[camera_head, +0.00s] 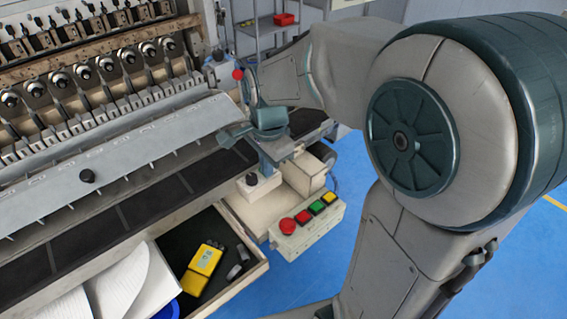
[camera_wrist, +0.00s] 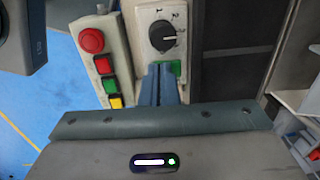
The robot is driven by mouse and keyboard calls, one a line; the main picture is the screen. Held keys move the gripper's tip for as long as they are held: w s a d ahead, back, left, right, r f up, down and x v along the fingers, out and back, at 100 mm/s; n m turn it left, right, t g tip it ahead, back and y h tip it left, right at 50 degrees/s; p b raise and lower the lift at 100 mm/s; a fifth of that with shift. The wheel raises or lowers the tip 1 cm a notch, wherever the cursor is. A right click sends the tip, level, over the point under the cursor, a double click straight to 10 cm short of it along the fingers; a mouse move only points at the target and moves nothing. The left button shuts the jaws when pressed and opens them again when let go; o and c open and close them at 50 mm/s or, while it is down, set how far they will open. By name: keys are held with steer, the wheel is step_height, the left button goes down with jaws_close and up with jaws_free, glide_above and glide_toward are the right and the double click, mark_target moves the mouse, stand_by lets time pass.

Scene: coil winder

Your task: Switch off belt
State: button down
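A black belt (camera_head: 105,217) runs along the front of the machine. At its right end is a pale box with a black rotary knob (camera_head: 251,179); the same knob (camera_wrist: 162,36) shows in the wrist view on a white panel. Just below the knob is a green switch or button (camera_wrist: 176,67), partly hidden by my fingertips. My gripper (camera_wrist: 160,68) is shut and empty, its fingers together right in front of this green part. I cannot tell whether they touch it. In the head view my gripper (camera_head: 270,162) is above the pale box.
Beside the knob panel is a control box with a red mushroom button (camera_wrist: 91,41) and red (camera_wrist: 103,65), green (camera_wrist: 109,84) and yellow (camera_wrist: 116,102) buttons. An open drawer (camera_head: 231,289) with a yellow meter (camera_head: 206,259) lies below. Blue floor is free at right.

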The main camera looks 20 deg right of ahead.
steer(key=shift+s+d+f, duration=0.25)
steer(key=shift+f, duration=0.2)
steer(key=shift+a, duration=0.15)
steer(key=shift+w, duration=0.15)
steer(key=shift+w+a+r+p, duration=0.2)
steer(key=shift+w+a+p, duration=0.05)
steer(key=shift+w+p, duration=0.1)
steer(key=shift+w+a, duration=0.15)
steer(key=shift+r, duration=0.1)
